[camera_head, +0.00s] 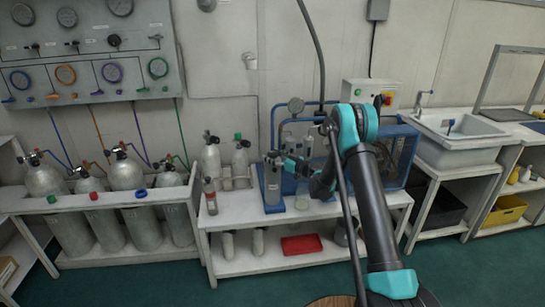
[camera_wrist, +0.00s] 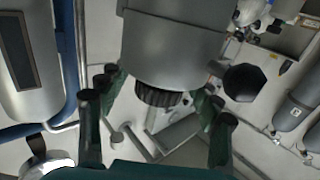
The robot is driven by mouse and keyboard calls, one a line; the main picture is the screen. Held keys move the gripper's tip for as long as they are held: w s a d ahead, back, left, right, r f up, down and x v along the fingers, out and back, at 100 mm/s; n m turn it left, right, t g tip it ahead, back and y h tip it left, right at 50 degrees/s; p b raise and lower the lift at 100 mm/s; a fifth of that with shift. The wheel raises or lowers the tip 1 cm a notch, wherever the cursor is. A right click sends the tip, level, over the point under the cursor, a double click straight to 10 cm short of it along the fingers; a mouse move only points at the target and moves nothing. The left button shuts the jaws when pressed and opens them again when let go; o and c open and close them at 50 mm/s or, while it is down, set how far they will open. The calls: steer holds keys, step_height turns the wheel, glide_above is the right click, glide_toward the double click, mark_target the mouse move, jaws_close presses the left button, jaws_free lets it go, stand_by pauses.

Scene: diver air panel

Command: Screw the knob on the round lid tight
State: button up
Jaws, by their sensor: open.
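In the wrist view a grey round housing (camera_wrist: 172,48) fills the top middle. A black ribbed knob (camera_wrist: 158,96) sits at its near end. My gripper (camera_wrist: 156,98) is open, its green and dark fingers on the left and right of this knob; I cannot tell whether they touch it. A black many-sided knob (camera_wrist: 243,82) stands just right of the housing, outside the fingers. In the head view my gripper (camera_head: 276,160) is at the top of a grey canister (camera_head: 272,186) on the bench. The lid and its knob are too small to make out there.
The canister stands by a blue frame (camera_head: 274,120) with a gauge on the white bench (camera_head: 240,212). A small bottle (camera_head: 210,198) and grey cylinders are to its left. A control box (camera_head: 370,92) is behind my arm. A sink (camera_head: 460,140) is at the right.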

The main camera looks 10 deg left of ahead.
steer(key=c, duration=1.2)
steer(key=shift+a+m+t, duration=0.1)
steer(key=shift+m+t, duration=0.2)
steer(key=shift+t, duration=0.1)
steer(key=m+t+h, duration=0.2)
steer(key=h, duration=0.1)
steer(key=shift+s+t, duration=0.1)
steer(key=shift+t, duration=0.3)
steer(key=shift+m+t+h, duration=1.2)
steer(key=shift+m+h, duration=0.4)
steer(key=shift+h, duration=0.5)
steer(key=o, duration=1.2)
